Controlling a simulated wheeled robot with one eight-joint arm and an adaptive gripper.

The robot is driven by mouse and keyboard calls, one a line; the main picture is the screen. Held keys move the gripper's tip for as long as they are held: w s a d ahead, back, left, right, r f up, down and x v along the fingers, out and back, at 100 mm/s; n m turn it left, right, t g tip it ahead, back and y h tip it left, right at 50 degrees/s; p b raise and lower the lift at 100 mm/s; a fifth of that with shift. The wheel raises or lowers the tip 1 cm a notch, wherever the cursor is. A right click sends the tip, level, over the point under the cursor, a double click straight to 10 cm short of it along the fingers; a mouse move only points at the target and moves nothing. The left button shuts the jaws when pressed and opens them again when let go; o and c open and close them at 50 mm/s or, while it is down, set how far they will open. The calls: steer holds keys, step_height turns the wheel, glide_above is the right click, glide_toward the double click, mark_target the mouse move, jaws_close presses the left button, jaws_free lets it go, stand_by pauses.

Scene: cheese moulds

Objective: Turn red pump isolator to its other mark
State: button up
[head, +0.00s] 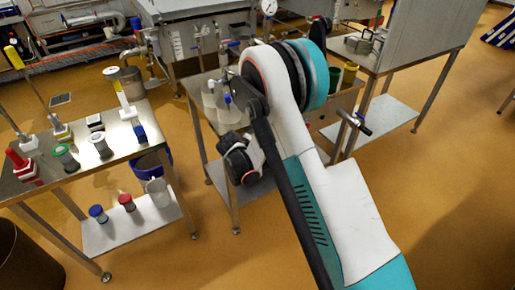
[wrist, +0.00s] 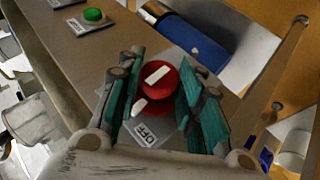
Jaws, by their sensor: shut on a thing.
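The red pump isolator (wrist: 172,84) is a round red knob with a white bar on top, in the middle of the wrist view. The bar slants from lower left to upper right. A white pointer tab (wrist: 140,106) sticks out at the knob's lower left. It lies close to the plate (wrist: 146,134) marked OFF. The other mark is not visible. My gripper (wrist: 160,92) is shut on the knob, one teal finger on each side. In the head view my arm hides the knob and fingers.
In the head view a side table (head: 125,150) with several small items stands left, with open floor right.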

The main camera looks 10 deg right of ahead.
steer(key=h, duration=0.1)
steer(key=t+h, duration=0.1)
steer(key=n+t+h, duration=0.1)
steer(key=shift+a+f+h, duration=0.25)
steer(key=shift+f+h, duration=0.05)
steer(key=shift+h, duration=0.1)
steer(key=shift+f+n+t+h, duration=0.1)
steer(key=shift+n+t+h, duration=0.6)
steer(key=shift+h, duration=0.5)
steer(key=shift+t, duration=0.3)
steer(key=o, duration=1.1)
steer(key=shift+c, duration=0.2)
steer(key=shift+s, duration=0.1)
steer(key=f+v, duration=0.1)
steer(key=v, duration=0.6)
steer(key=shift+a+r, duration=0.2)
steer(key=shift+r, duration=0.2)
